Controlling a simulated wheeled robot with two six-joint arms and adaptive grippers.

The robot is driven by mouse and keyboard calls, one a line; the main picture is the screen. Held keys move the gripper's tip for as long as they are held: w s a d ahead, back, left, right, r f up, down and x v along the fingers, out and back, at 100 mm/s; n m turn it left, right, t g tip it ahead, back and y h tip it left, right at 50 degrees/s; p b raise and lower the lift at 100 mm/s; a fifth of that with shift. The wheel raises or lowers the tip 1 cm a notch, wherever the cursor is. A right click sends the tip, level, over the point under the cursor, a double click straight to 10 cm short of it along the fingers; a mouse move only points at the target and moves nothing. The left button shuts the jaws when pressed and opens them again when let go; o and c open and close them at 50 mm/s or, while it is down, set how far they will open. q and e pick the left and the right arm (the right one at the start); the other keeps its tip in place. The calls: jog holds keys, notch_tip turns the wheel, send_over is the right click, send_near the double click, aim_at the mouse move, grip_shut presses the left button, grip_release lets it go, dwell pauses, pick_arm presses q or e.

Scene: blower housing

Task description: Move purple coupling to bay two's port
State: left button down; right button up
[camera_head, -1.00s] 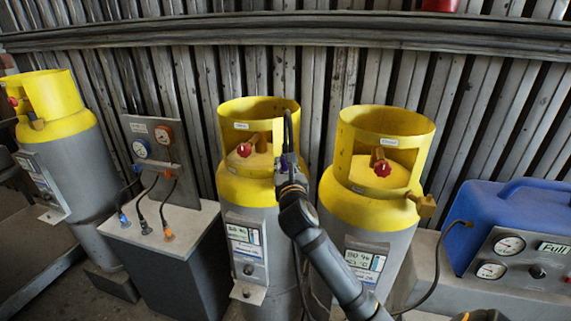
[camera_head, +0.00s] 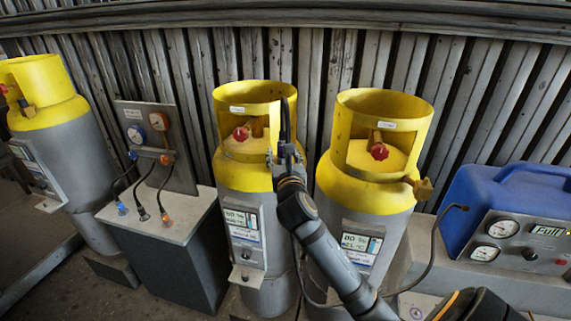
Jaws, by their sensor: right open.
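The purple coupling (camera_head: 290,150) is a small purple patch at the lower end of a black hose, in front of the right side of the middle yellow-topped cylinder (camera_head: 236,172). My right gripper (camera_head: 285,157) is at the coupling, with its jaws open around or beside it; I cannot tell which. The gripper covers much of the coupling. Another yellow-topped cylinder (camera_head: 365,194) with a red valve knob stands just to the right, with a brass side fitting. Bay numbers are too small to read. My left gripper is out of view.
A grey gauge stand (camera_head: 160,225) with blue, black and orange hose ends is left of the middle cylinder. A third cylinder (camera_head: 65,135) stands at far left. A blue machine (camera_head: 505,205) with gauges is at right, with a black hose looping beside it. A ribbed wall closes the back.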

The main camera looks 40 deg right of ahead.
jog(key=v, duration=1)
jog(key=shift+s+r, duration=0.1)
jog(key=shift+s, duration=0.1)
